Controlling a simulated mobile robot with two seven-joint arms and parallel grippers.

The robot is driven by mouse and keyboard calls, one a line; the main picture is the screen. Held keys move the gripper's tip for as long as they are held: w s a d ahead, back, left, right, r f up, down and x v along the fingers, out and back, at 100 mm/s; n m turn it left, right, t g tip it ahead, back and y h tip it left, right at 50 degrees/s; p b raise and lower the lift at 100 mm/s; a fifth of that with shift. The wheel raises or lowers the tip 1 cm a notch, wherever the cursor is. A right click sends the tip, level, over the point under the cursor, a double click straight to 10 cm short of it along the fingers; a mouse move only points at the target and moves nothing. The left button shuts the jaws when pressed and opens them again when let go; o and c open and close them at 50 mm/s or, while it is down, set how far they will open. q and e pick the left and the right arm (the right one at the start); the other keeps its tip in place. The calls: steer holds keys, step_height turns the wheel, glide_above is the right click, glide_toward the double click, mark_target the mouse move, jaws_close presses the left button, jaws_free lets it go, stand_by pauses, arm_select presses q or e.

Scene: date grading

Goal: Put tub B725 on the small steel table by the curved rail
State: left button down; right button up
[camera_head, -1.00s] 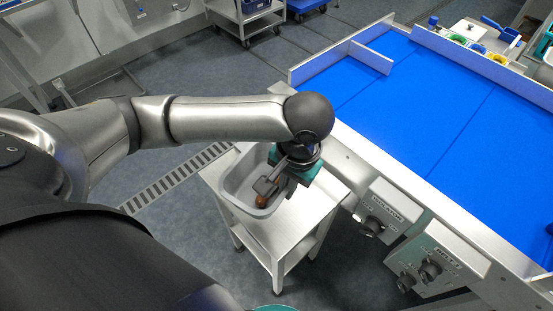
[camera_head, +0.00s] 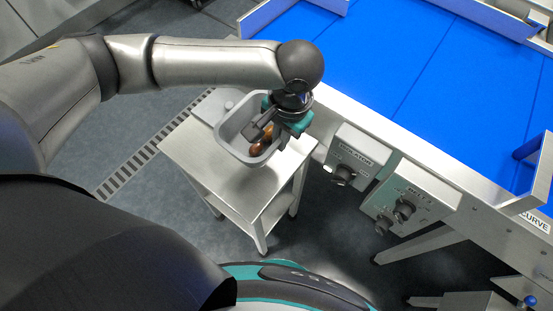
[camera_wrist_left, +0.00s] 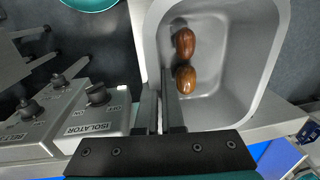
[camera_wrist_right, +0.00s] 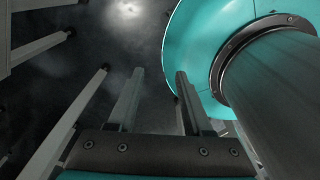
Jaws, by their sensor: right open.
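A grey tub (camera_head: 228,140) with brown dates (camera_head: 258,147) inside is over the steel table (camera_head: 190,160) beside the conveyor. No tub number is readable. My left gripper (camera_head: 272,130) points down at the tub's conveyor side. In the left wrist view, its fingers (camera_wrist_left: 162,105) are close together, one on each side of the tub wall (camera_wrist_left: 215,115); two dates (camera_wrist_left: 185,62) show inside. I cannot tell if the tub touches the table. My right gripper (camera_wrist_right: 158,90) is open and empty in the right wrist view. It is not visible in the head view.
A blue conveyor (camera_head: 400,60) runs along the right. Its control boxes (camera_head: 358,155) stick out near the table. A "CURVE" label (camera_head: 535,220) is on the conveyor frame at far right. My teal base (camera_head: 300,275) is below. Dark floor (camera_head: 330,220) lies between.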

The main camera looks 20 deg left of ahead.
arm_select(q)
step_height(320, 180, down, 10)
steer(key=b, duration=0.2)
steer(key=shift+r+b, duration=0.15)
steer(key=shift+b, duration=0.25)
arm_select(e)
steer(key=f, duration=0.1)
steer(key=w+d+f, duration=0.1)
steer(key=f, duration=0.1)
steer(key=shift+w+d+f, duration=0.1)
steer(key=shift+d, duration=0.1)
arm_select(q)
steer(key=c, duration=1.1)
jaws_free()
steer(key=shift+f, duration=0.2)
steer(key=shift+o, duration=0.3)
arm_select(e)
steer(key=shift+a, duration=0.2)
steer(key=shift+a, duration=0.1)
